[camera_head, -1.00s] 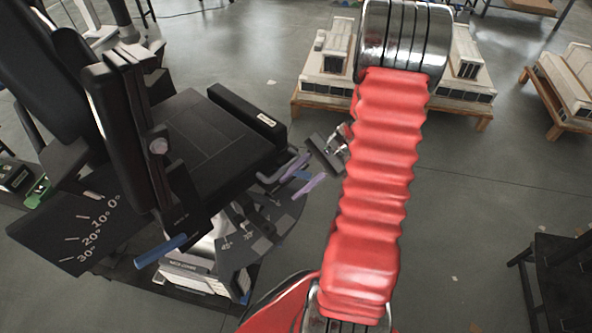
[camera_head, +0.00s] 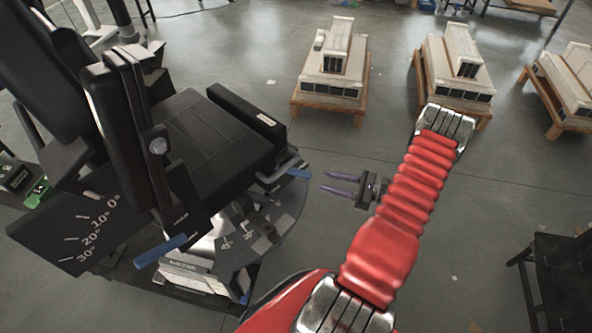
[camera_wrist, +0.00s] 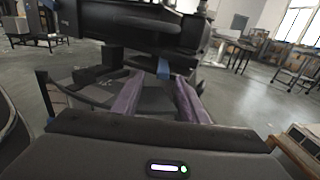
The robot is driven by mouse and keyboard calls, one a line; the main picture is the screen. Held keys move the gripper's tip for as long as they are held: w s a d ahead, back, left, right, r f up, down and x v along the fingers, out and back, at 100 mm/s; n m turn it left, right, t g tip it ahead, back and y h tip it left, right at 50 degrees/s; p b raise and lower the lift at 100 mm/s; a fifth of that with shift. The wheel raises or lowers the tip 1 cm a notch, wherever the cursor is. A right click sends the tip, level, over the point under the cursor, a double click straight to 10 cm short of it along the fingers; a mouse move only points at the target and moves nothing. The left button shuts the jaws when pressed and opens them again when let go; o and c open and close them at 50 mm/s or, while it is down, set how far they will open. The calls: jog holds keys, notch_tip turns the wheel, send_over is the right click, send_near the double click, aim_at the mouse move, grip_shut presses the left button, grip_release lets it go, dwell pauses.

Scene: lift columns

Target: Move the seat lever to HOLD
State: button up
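The black seat (camera_head: 215,140) is at left centre in the head view. In the wrist view a blue end (camera_wrist: 163,68) shows ahead between the fingers (camera_wrist: 158,78).
A dark angle plate (camera_head: 75,225) with degree marks is at left, and a dark dial plate (camera_head: 262,230) sits below the seat. White model blocks on wooden stands (camera_head: 330,85) are at the back. A dark chair (camera_head: 560,270) is at lower right. Open floor lies around my gripper.

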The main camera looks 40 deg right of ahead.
aim_at(295, 170)
jog(key=shift+s+d+f+m+t, duration=0.2)
jog(key=shift+d+f+m+t, duration=0.1)
jog(key=shift+d+f, duration=0.1)
jog(key=shift+r, duration=0.1)
jog(key=x, duration=1.4)
jog(key=shift+d+f, duration=0.1)
jog(key=shift+f, duration=0.1)
jog(key=shift+c, duration=0.5)
jog(key=c, duration=0.9)
grip_shut()
jog(key=shift+d, duration=0.1)
